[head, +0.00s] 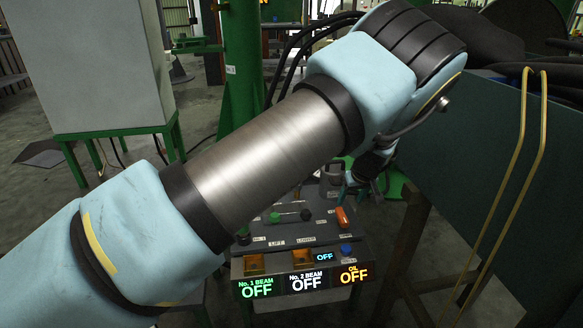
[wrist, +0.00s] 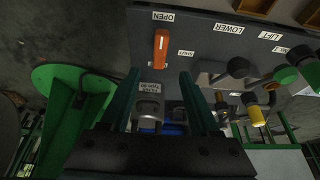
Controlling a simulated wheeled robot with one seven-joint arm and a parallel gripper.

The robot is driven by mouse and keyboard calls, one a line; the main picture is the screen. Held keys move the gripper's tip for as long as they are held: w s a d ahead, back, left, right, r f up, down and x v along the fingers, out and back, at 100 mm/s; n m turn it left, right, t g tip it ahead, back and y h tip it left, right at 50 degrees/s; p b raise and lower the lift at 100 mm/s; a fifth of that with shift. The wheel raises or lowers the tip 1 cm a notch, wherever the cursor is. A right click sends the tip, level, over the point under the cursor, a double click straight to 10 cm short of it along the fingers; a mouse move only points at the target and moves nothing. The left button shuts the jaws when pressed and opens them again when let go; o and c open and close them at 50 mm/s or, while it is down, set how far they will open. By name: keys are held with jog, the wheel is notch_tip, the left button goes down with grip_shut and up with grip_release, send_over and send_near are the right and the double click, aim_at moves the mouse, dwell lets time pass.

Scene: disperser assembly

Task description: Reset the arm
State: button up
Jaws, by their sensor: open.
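My gripper (wrist: 158,82) is open, with its two dark green fingers apart in the wrist view. A grey metal knob or fitting (wrist: 148,105) shows between the fingers. I cannot tell whether the fingers touch it. The control panel (head: 326,232) has an orange lever (head: 342,217), which lies just beyond the fingertips in the wrist view (wrist: 161,52).
The panel front shows No. 1 BEAM OFF (head: 257,288), No. 2 BEAM OFF (head: 307,283) and OIL OFF (head: 353,275). Green- and black-knobbed levers (head: 275,217) stand on top. A green post (head: 240,60) rises behind; a dark board (head: 500,160) with yellow rods stands at right.

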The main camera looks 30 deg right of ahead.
jog(key=w+a+r+n+g, duration=0.1)
jog(key=w+a+r, duration=0.35)
jog(key=a, duration=0.55)
jog(key=w+a+r+n+y, duration=0.1)
jog(key=w+a+r, duration=0.3)
jog(key=a, duration=0.6)
jog(key=w+a+r+n+g, duration=0.1)
jog(key=w+a+r, duration=0.1)
jog(key=w+a, duration=0.6)
jog(key=s+a+r, duration=0.3)
jog(key=s+a, duration=0.2)
jog(key=a, duration=0.5)
jog(key=s+a+r, duration=0.2)
jog(key=s+a, duration=0.3)
jog(key=a, duration=0.5)
jog(key=s+a+r, duration=0.3)
jog(key=s+a, duration=0.2)
jog(key=a, duration=0.5)
notch_tip(320, 180, up, 25)
jog(key=p, duration=2.4)
jog(key=shift+w+d+g+p, duration=0.15)
jog(key=shift+w+g+p, duration=0.15)
jog(key=shift+f, duration=0.2)
